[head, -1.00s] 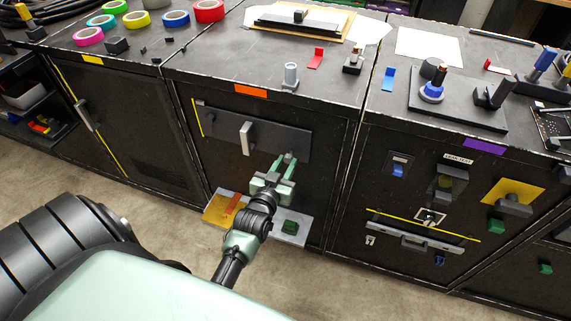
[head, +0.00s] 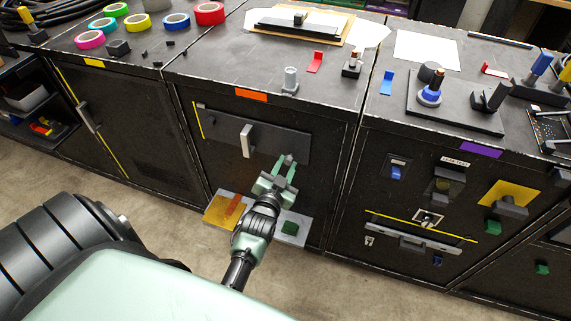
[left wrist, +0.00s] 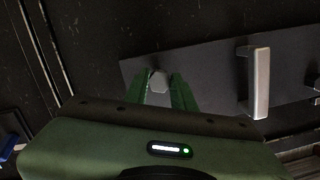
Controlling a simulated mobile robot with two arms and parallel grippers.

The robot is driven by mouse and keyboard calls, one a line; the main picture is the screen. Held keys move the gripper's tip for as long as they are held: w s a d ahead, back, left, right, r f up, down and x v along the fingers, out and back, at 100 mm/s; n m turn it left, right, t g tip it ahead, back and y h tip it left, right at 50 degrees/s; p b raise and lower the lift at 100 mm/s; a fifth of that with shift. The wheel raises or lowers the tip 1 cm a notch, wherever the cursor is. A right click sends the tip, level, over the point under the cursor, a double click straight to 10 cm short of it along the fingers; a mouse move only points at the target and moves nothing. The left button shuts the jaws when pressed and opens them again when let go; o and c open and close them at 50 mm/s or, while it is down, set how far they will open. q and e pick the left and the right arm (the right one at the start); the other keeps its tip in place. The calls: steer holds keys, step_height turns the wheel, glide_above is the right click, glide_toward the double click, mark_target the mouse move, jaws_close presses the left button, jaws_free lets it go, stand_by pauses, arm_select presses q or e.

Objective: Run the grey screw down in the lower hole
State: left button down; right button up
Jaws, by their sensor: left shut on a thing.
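The dark grey plate (head: 275,138) with a light grey handle (head: 246,140) is on the front of the middle cabinet; it also shows in the left wrist view (left wrist: 205,75). My left gripper (head: 285,165) is at the plate's lower right end. In the left wrist view, its green fingers (left wrist: 160,93) are shut on the grey screw (left wrist: 158,80), whose pale faceted head shows between the tips. The screw's shank and the lower hole are hidden, so I cannot tell how deep it sits. My right gripper is not in view.
Below the plate, a low shelf holds an orange-yellow panel (head: 222,210) and a green block (head: 290,228). A grey bolt-like part (head: 290,80) and a red bracket (head: 315,62) stand on the cabinet top. The floor in front is clear.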

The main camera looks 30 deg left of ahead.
arm_select(q)
steer(key=shift+m, duration=0.3)
